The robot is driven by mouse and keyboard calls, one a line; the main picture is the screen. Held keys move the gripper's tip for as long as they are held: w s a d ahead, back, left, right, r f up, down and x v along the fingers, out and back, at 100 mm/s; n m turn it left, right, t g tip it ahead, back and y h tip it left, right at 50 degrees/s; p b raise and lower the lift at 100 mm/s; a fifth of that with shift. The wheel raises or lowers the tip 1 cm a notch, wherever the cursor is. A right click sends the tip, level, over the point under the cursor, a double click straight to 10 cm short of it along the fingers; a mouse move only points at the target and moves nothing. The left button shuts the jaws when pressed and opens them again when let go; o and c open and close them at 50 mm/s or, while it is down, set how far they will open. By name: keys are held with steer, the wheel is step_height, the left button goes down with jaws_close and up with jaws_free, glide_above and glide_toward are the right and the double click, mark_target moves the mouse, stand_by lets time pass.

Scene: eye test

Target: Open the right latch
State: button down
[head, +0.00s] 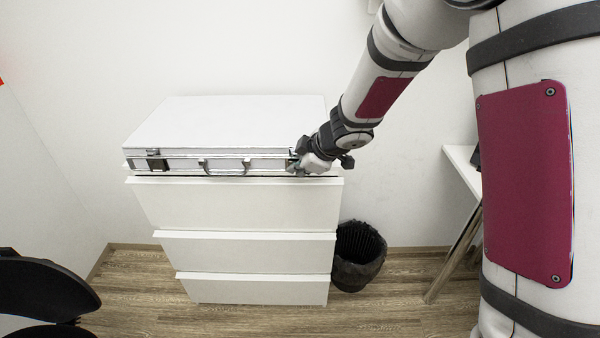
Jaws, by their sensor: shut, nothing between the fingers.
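A flat white case (225,125) with metal edges lies on top of a white chest of drawers (240,203). Its front side faces me, with a handle (223,170) in the middle and the left latch (156,160) near the left corner. My gripper (294,166) is shut at the case's front right corner, where the right latch would be. The gripper hides that latch, so I cannot tell its state or whether the fingers touch it. The case lid looks closed.
A black waste bin (357,258) stands on the floor right of the drawers. A white table (463,170) with a metal leg is further right. A black chair part (40,290) is at the lower left. A white wall is behind the drawers.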

steer(key=shift+w+r+p, duration=0.1)
steer(key=shift+w+p, duration=0.1)
steer(key=shift+p, duration=0.1)
steer(key=shift+w+r+p, duration=0.1)
steer(key=shift+w+p, duration=0.4)
steer(key=shift+p, duration=0.45)
steer(key=shift+r+p, duration=0.85)
steer(key=shift+p, duration=0.55)
